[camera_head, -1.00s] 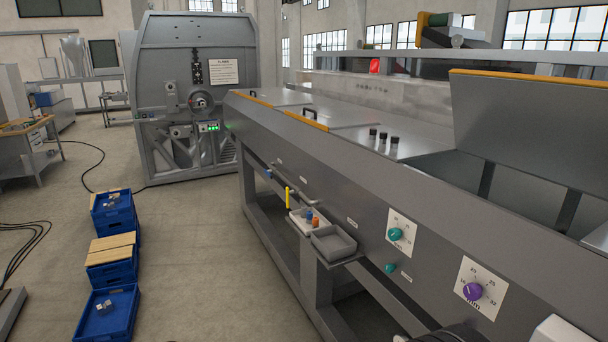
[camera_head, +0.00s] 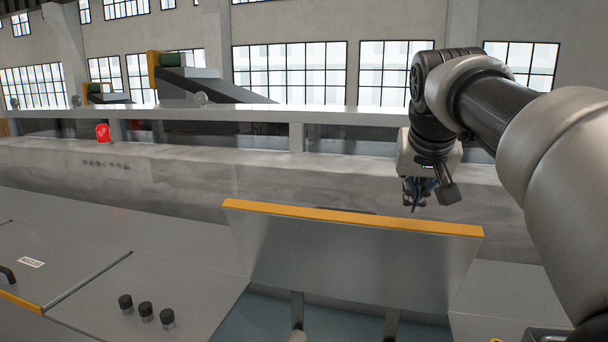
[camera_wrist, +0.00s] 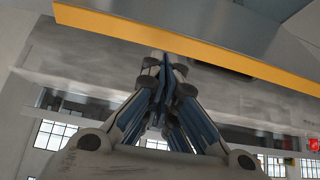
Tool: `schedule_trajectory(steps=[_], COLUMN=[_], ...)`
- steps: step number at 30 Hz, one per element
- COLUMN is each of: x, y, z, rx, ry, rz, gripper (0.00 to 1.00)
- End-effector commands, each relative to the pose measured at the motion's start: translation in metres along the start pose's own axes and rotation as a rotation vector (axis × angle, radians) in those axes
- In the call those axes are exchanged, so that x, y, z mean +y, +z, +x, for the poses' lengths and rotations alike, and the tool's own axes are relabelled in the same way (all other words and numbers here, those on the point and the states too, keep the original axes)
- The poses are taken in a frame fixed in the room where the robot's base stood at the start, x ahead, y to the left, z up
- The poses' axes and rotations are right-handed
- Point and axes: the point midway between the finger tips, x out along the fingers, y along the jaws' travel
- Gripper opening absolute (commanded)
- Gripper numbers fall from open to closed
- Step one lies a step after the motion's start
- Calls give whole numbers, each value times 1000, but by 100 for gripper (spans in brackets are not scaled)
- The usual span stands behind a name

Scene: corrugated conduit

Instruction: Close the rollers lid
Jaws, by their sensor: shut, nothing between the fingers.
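The rollers lid (camera_head: 345,262) is a grey metal panel with an orange top edge. It stands raised above the open compartment (camera_head: 340,320) in the machine's top. In the wrist view the lid's orange edge (camera_wrist: 200,50) crosses the top of the picture. My gripper (camera_head: 418,205) is above and behind the lid's orange edge, toward its right half in the head view. In the wrist view my gripper's fingers (camera_wrist: 165,95) are together and hold nothing. I see no clear contact between the fingers and the lid.
A closed lid with black knobs (camera_head: 146,308) lies left of the open compartment. A black handle (camera_head: 7,275) is at the far left. Behind the machine runs a long concrete-like trough wall (camera_head: 150,165) with a red lamp (camera_head: 103,132). Free air lies left of my arm.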

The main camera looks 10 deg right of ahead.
Motion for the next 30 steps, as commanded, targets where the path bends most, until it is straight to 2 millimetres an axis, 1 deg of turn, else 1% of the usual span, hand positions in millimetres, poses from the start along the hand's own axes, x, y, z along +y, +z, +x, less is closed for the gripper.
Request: schedule_trajectory(steps=[1, 3, 6, 8, 11, 14, 25, 27, 30], x=[4, 9, 13, 14, 14, 15, 17, 16, 15], y=[-24, -41, -56, -59, -59, -59, -62, -51, -39], z=[-11, -14, -15, -14, -4, 11, 89, 81, 78], rx=[11, 24, 35, 38, 37, 35, 35, 42, 42], ry=[8, 17, 23, 26, 27, 27, 27, 26, 26], rz=[13, 27, 39, 42, 43, 43, 43, 42, 41], gripper=[0, 0, 0, 0, 0, 0, 0, 0, 0])
